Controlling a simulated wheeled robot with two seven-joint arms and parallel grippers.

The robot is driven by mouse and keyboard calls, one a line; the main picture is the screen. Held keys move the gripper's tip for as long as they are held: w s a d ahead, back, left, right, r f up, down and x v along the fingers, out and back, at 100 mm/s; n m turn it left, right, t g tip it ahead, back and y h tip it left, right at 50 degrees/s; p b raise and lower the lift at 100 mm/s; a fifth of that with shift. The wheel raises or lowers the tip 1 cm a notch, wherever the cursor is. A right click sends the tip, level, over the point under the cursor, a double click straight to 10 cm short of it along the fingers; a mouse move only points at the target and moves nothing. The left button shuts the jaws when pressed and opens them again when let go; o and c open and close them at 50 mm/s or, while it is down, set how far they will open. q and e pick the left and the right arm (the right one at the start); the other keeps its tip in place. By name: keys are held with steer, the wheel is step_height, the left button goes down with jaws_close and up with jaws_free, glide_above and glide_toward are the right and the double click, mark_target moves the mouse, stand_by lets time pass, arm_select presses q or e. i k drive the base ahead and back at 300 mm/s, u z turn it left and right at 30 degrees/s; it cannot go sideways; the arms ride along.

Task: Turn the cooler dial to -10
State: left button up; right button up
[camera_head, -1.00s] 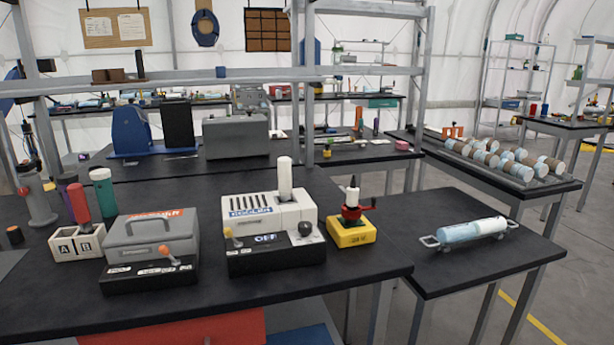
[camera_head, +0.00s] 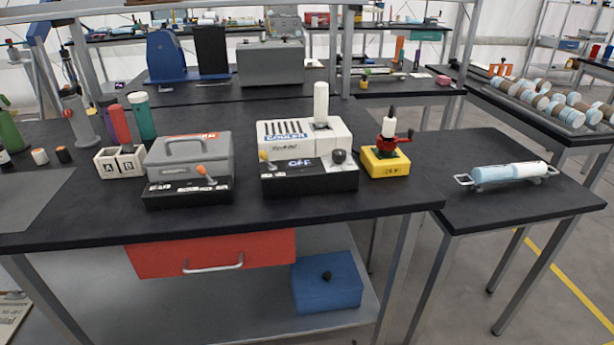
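The cooler (camera_head: 334,137) is a white box with a slotted top and a blue "COOLER" label, on the black table in the middle of the head view. A white cylinder (camera_head: 321,104) stands upright in its top. A dark round dial (camera_head: 339,157) sits at the right of this base, and a small yellow-orange lever (camera_head: 264,156) at the left. The dial's setting is too small to read. Neither of my grippers is in view.
A grey box with an orange lever (camera_head: 189,157) stands left of the cooler. A yellow device with a red crank (camera_head: 386,163) stands close on its right. A white A/B holder (camera_head: 120,161) is further left. The table front (camera_head: 290,222) before the cooler is clear.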

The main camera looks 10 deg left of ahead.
mark_target(339, 155)
steer(key=k, duration=1.15)
steer(key=u, duration=0.8)
steer(key=i, duration=1.45)
steer(key=z, duration=0.4)
